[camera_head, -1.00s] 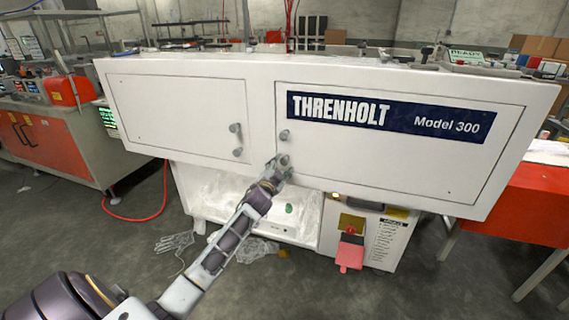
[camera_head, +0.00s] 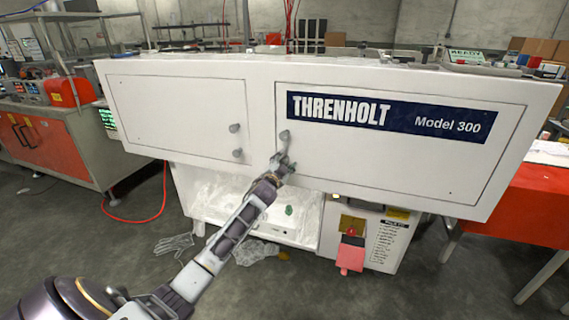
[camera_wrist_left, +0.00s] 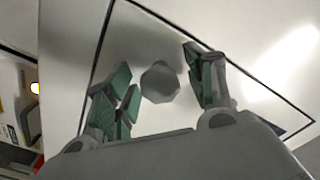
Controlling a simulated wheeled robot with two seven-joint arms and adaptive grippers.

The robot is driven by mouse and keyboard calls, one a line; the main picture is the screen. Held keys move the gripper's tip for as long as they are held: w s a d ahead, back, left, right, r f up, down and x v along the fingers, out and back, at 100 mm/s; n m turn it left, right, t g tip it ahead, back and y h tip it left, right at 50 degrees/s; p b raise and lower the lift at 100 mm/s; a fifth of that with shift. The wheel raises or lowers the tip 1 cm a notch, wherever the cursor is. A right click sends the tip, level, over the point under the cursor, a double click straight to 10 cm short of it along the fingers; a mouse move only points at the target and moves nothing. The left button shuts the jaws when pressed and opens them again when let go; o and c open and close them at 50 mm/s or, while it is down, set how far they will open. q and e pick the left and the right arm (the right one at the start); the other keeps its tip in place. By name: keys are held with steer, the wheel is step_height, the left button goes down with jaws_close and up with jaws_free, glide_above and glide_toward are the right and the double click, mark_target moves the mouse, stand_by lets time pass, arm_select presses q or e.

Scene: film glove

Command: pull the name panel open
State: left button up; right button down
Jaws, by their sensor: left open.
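The name panel (camera_head: 400,158) is the right door on the white machine, with a dark blue "THRENHOLT Model 300" label (camera_head: 390,118). It looks shut, flush with the machine front. A small grey knob (camera_head: 284,135) stands near its left edge. My left gripper (camera_head: 283,158) is at the panel's lower left, just below that knob in the head view. In the left wrist view, a grey knob (camera_wrist_left: 160,82) lies between the open green-padded fingers (camera_wrist_left: 158,92), and neither finger clearly touches it. My right gripper is not in view.
A left door (camera_head: 180,115) with two knobs (camera_head: 235,128) is beside the panel. Below are an open bay, a red flap (camera_head: 351,254) and clear film gloves (camera_head: 174,243) on the floor. A red-covered table (camera_head: 540,200) stands at the right.

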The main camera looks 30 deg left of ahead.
arm_select(q)
jaws_close()
steer(key=shift+s+d, duration=0.1)
steer(key=shift+s, duration=0.05)
stand_by(0.4)
